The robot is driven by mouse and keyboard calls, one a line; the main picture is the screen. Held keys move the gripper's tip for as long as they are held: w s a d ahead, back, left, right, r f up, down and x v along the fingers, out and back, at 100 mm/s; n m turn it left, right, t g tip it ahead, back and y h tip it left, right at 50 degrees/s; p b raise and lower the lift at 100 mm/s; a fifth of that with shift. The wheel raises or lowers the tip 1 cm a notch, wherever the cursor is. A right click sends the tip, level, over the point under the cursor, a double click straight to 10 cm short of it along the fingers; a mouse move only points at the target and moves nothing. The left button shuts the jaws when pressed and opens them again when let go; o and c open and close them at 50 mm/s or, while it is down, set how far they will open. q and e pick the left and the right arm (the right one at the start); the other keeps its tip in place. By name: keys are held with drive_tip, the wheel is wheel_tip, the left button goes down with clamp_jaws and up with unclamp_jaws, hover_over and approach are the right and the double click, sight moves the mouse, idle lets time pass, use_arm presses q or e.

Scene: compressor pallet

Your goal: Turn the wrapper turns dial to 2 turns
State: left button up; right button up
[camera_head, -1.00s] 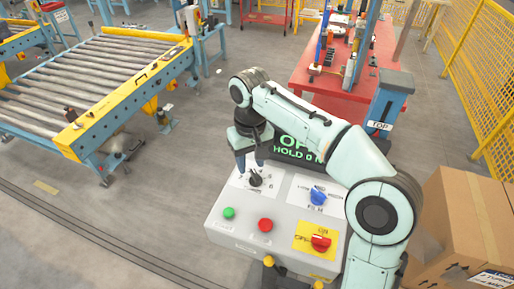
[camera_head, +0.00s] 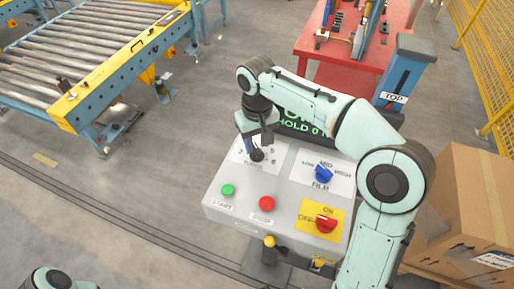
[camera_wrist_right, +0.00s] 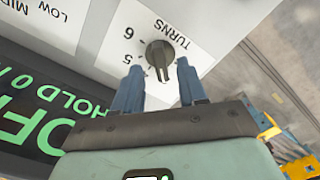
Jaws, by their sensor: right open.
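The wrapper turns dial is a black knob (camera_head: 257,155) on a white label at the top left of the grey control box. In the right wrist view the knob (camera_wrist_right: 160,54) shows its pointer ridge aimed toward my gripper, with 5 and 6 readable on one side; other numbers are hidden or too small to read. My right gripper (camera_head: 257,146) is over the dial, fingers pointing down. In the right wrist view its two blue fingers (camera_wrist_right: 156,70) are open, one each side of the pointer end; contact cannot be told. My left gripper is out of view.
The control box (camera_head: 222,208) also carries a green button (camera_head: 228,189), a red button (camera_head: 267,203), a blue film knob (camera_head: 323,174) and a red on/off switch (camera_head: 326,223). A lit display (camera_head: 310,131) stands behind. A carton (camera_head: 460,205) stands at right.

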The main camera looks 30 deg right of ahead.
sight(257, 152)
drive_tip(key=shift+f, duration=1.15)
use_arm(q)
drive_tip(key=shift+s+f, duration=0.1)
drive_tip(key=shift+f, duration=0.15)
use_arm(e)
clamp_jaws()
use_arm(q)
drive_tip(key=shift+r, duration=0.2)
use_arm(e)
drive_tip(key=shift+n, duration=0.3)
drive_tip(key=n+p, duration=0.1)
drive_tip(key=n, duration=0.2)
drive_tip(key=shift+r+n+p, duration=0.1)
drive_tip(key=shift+n+p, duration=0.2)
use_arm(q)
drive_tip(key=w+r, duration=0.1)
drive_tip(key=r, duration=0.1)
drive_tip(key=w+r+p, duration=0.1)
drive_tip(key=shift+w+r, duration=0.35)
use_arm(e)
drive_tip(key=n, duration=0.4)
drive_tip(key=shift+n, duration=0.6)
